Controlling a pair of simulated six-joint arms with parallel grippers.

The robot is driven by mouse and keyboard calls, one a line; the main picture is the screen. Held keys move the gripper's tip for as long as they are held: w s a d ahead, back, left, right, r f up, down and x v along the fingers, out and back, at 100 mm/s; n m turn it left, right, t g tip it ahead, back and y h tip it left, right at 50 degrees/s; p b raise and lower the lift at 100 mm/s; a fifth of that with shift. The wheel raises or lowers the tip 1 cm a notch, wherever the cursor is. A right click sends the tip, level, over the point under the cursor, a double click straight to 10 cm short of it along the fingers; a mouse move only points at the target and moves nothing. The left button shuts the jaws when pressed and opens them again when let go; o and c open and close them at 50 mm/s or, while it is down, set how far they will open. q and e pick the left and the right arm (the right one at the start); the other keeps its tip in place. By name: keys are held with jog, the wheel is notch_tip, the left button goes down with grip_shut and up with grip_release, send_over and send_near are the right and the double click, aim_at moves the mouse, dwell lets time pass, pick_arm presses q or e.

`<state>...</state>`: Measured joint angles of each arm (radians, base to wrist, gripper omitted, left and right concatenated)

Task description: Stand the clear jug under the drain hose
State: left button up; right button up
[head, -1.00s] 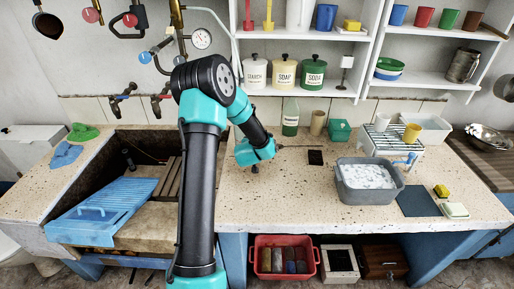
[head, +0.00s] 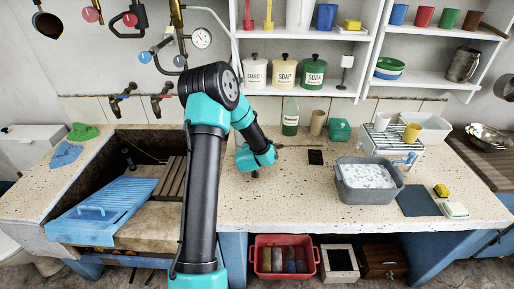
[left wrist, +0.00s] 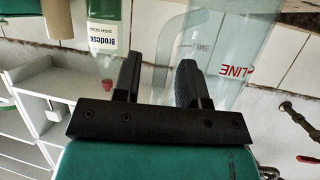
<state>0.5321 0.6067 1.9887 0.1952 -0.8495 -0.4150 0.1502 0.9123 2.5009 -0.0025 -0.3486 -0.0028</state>
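The clear jug (left wrist: 225,60) shows in the left wrist view, transparent with red lettering that reads LINE. Its bounds are faint, and part of it is hidden behind my gripper. I cannot make it out in the head view. My left gripper (left wrist: 158,62) has its two dark fingers apart, with a gap between them. The right-hand finger overlaps the jug's edge; I cannot tell if it touches. In the head view my left arm's teal wrist (head: 256,157) is above the counter, left of the dark square opening. I cannot single out the drain hose. My right gripper is not in view.
A green bottle (head: 290,118), a tan cup (head: 318,122) and a green box (head: 340,131) stand by the wall. A grey basin of suds (head: 343,184) is to the right. The trough (head: 103,187) is on the left. Shelves (head: 310,92) overhang the back.

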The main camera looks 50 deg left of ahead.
pick_arm(q)
jog(key=shift+r, duration=0.15)
jog(key=v, duration=1.2)
dwell(0.5)
